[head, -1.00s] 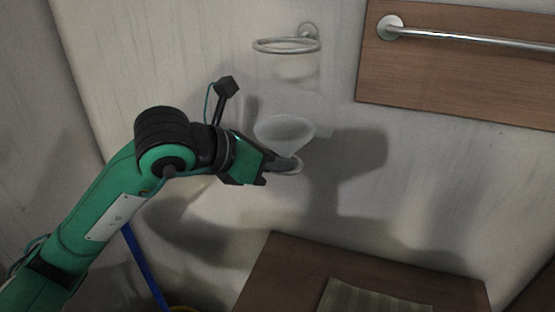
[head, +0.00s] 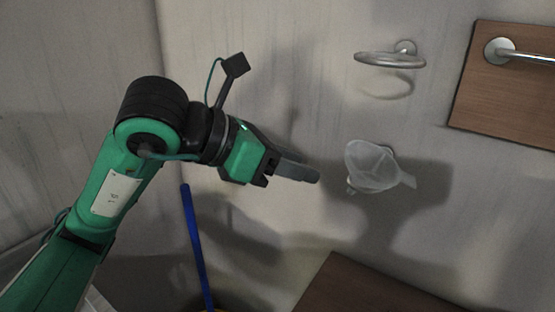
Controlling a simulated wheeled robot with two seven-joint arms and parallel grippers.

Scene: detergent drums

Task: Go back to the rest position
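My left gripper (head: 312,176) is in the middle of the head view, on the green arm that comes in from the lower left. Its fingers point right and look close together, with nothing between them that I can see. A translucent white funnel (head: 370,166) sits at the wall to the right of the fingertips, apart from them. It looks tilted, with its spout toward the right. The small ring under it is mostly hidden behind it. My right gripper is not in view.
An empty metal ring holder (head: 390,59) is on the wall above the funnel. A wooden panel with a metal bar (head: 520,55) is at the upper right. A brown tabletop (head: 365,290) is at the bottom. A blue stick (head: 196,245) stands below my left arm.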

